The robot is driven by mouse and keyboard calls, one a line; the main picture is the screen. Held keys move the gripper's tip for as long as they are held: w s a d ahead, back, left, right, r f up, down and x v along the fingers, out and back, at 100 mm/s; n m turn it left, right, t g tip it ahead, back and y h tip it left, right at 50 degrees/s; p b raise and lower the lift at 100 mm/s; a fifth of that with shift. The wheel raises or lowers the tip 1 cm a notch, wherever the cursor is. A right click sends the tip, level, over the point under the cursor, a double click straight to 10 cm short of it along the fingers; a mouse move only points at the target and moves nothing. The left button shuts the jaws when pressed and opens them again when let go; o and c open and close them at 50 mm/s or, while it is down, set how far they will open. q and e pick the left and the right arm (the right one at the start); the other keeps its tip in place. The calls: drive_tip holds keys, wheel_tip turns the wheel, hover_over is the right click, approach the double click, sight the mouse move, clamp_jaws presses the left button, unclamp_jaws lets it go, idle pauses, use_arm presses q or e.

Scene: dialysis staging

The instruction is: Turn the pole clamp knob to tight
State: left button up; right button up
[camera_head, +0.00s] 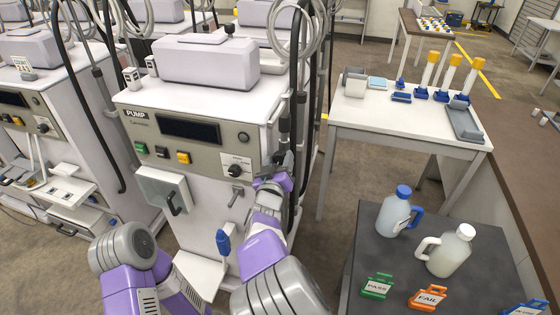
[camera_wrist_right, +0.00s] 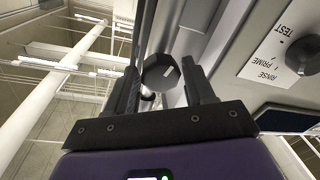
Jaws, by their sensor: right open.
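The pole clamp knob (camera_wrist_right: 160,73) is a dark, faceted knob that shows in the right wrist view, between and just beyond the two fingers. My right gripper (camera_wrist_right: 160,88) is open, with one finger on each side of the knob; I cannot tell whether either finger touches it. In the head view my right gripper (camera_head: 284,163) is at the right front edge of the dialysis machine (camera_head: 205,210), beside the dark pole (camera_head: 296,65), and the clamp knob is hard to make out there. My left arm shows at the lower left, but its gripper is out of view.
A selector knob (camera_head: 235,171), with a TEST/PRIME/RINSE label in the wrist view, is close left of my right gripper. Hoses hang near the pole. A dark table (camera_head: 370,262) with two jugs and tags stands at right. A white table (camera_head: 345,112) stands behind.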

drive_tip(key=shift+w+d, duration=0.15)
drive_tip(key=shift+w, duration=0.45)
drive_tip(key=c, duration=0.8)
drive_tip(key=shift+o, duration=0.2)
drive_tip(key=shift+m, duration=0.3)
drive_tip(key=m+b, duration=0.2)
drive_tip(key=shift+f+m, duration=0.15)
drive_tip(key=shift+m, duration=0.15)
drive_tip(key=shift+m+t+b, duration=0.3)
drive_tip(key=shift+m+b, duration=0.7)
drive_tip(key=shift+m, duration=0.9)
